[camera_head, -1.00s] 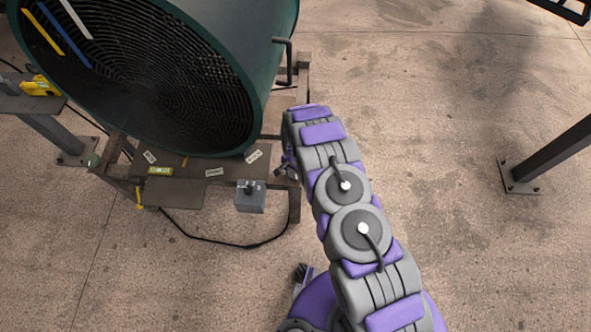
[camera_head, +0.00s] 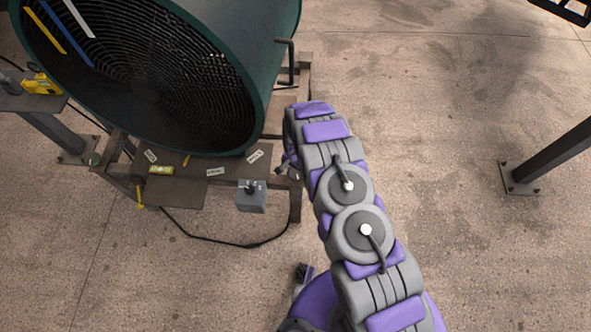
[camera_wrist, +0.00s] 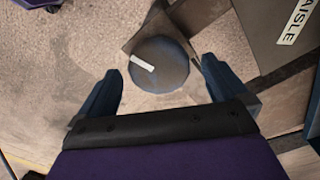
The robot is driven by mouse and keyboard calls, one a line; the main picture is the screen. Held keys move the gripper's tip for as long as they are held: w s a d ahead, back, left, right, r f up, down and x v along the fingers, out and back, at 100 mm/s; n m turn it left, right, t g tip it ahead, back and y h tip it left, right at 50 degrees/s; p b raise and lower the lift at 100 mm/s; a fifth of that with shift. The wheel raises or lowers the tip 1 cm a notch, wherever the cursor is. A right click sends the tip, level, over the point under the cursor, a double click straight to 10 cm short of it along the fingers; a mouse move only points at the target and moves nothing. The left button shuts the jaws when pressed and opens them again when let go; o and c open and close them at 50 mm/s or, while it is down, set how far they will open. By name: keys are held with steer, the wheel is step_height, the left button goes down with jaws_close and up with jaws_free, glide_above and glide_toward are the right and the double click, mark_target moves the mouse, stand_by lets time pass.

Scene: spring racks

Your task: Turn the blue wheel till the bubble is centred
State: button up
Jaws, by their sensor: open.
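The wheel (camera_wrist: 165,77) is a dark blue-grey disc with a white mark on its face, in the wrist view. My gripper (camera_wrist: 160,67) is open, with one dark blue finger on each side of the wheel. Gaps show between the fingers and its rim, so it is not gripped. In the head view my gripper (camera_head: 288,166) is mostly hidden behind my arm, at the right front corner of the fan's stand, and the wheel cannot be made out. A small yellow-green strip (camera_head: 160,170) lies on the stand; I cannot tell if it is the level, and no bubble is readable.
A large dark green fan drum (camera_head: 280,60) stands on a brown metal frame (camera_head: 185,192). A grey switch box (camera_head: 250,201) is at its front, with a black cable (camera_head: 215,243) on the floor.

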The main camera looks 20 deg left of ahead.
mark_target(296, 171)
step_height(296, 171, up, 16)
steer(key=p, duration=0.1)
steer(key=shift+a, duration=0.2)
steer(key=shift+r, duration=0.15)
stand_by(0.5)
steer(key=s+d+r+n+b, duration=0.1)
steer(key=s+d+r, duration=0.3)
steer(key=d+r, duration=0.65)
steer(key=s+d+r+n+b, duration=0.1)
steer(key=s+d+r, duration=0.2)
steer(key=d+r, duration=0.75)
steer(key=s+d+r, duration=0.3)
steer(key=s, duration=0.6)
steer(key=s+d+r+n+g+b, duration=0.1)
steer(key=s+d+r, duration=0.2)
steer(key=s, duration=0.5)
steer(key=s+d+r+b, duration=0.1)
steer(key=s+d+r, duration=0.3)
steer(key=s, duration=0.5)
steer(key=shift+s+r+g, duration=0.3)
steer(key=shift+r+g, duration=0.1)
steer(key=shift+r, duration=0.15)
